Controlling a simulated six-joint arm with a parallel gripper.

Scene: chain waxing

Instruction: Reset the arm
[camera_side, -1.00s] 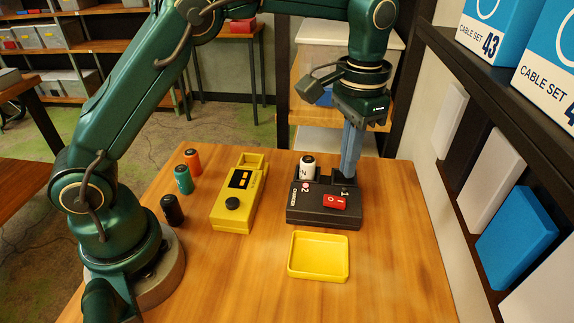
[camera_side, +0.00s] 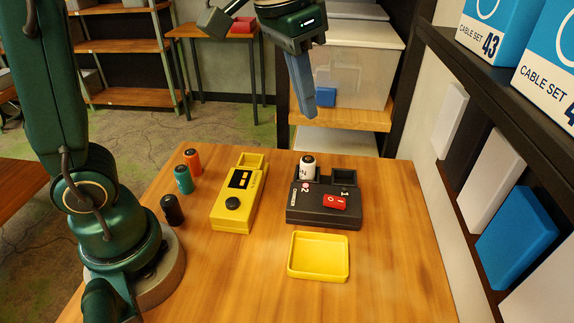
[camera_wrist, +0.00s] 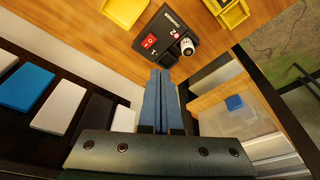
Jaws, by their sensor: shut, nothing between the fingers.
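My gripper (camera_side: 310,116) is shut and empty, its blue fingers together, raised well above the back of the table. In the wrist view the shut fingers (camera_wrist: 160,72) point toward the black charger (camera_wrist: 170,38). The charger (camera_side: 311,217) stands on the wooden table with a red switch (camera_side: 335,201) on it. A white battery (camera_side: 307,167) stands upright in its slot marked 2; the slot marked 1 (camera_side: 344,177) looks empty. The battery also shows in the wrist view (camera_wrist: 187,47).
A yellow tester (camera_side: 243,212) stands left of the charger, and an empty yellow tray (camera_side: 318,274) in front. Orange (camera_side: 193,160), teal (camera_side: 183,179) and black (camera_side: 173,209) batteries stand at the left. A shelf with boxes (camera_side: 516,235) lines the right. The table's right front is clear.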

